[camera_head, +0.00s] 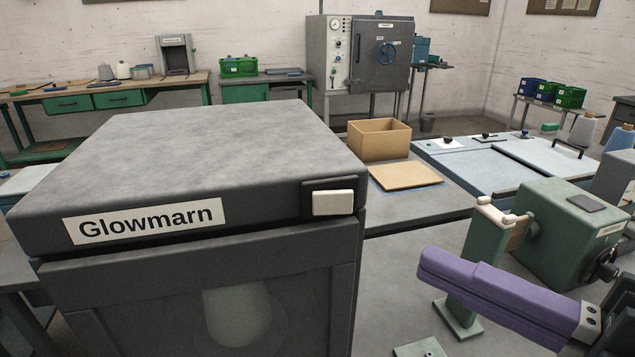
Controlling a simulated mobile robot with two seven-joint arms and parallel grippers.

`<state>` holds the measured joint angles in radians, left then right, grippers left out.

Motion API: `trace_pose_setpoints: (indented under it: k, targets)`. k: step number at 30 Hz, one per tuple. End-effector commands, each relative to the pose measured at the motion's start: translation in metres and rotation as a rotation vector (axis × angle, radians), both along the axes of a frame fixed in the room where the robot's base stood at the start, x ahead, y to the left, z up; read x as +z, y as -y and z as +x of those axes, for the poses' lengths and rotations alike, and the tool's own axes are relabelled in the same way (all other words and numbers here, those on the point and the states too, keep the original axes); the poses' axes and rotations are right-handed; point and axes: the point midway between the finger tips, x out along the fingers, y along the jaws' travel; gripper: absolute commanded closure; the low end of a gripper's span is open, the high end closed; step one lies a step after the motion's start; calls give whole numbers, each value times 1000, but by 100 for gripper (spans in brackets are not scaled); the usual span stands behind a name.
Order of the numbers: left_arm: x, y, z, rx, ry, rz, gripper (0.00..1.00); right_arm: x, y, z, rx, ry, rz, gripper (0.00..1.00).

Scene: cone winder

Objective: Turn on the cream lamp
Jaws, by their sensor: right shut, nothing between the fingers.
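A dark grey cabinet labelled "Glowmarn" (200,140) fills the left and centre of the view. A cream rectangular push-piece (333,203) sits in a dark frame at the right end of its front upper edge; it shows no clear glow. A pale, dim cone-like shape (237,315) shows behind the round window in the cabinet's front. My right gripper (428,266), with long purple fingers, is shut and empty. Its tips point left, to the right of and lower in the picture than the cream piece, apart from it. My left gripper is not in view.
A green machine (562,235) with a post (478,240) stands behind my right gripper. An open cardboard box (379,140) and a tan board (406,176) lie on the bench behind the cabinet. Bare grey tabletop (390,270) lies between the cabinet and the post.

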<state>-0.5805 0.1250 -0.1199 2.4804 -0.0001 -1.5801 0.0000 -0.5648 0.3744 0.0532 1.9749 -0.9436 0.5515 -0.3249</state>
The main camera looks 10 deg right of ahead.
Motion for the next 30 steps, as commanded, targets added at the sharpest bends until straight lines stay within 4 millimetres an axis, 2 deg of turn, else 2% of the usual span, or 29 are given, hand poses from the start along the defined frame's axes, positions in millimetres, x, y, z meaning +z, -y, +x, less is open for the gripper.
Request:
trace_pose_setpoints:
  k: [1,7,13,19,30]
  targets:
    - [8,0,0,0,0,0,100,6,-7,10,0,5,4,100]
    - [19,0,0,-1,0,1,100,5,-31,44,-1,3,2,100]
    - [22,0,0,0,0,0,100,2,-27,71,-1,1,0,100]
    - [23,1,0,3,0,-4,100,1,-25,82,0,1,1,100]
    - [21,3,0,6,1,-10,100,-1,-24,83,7,1,0,100]
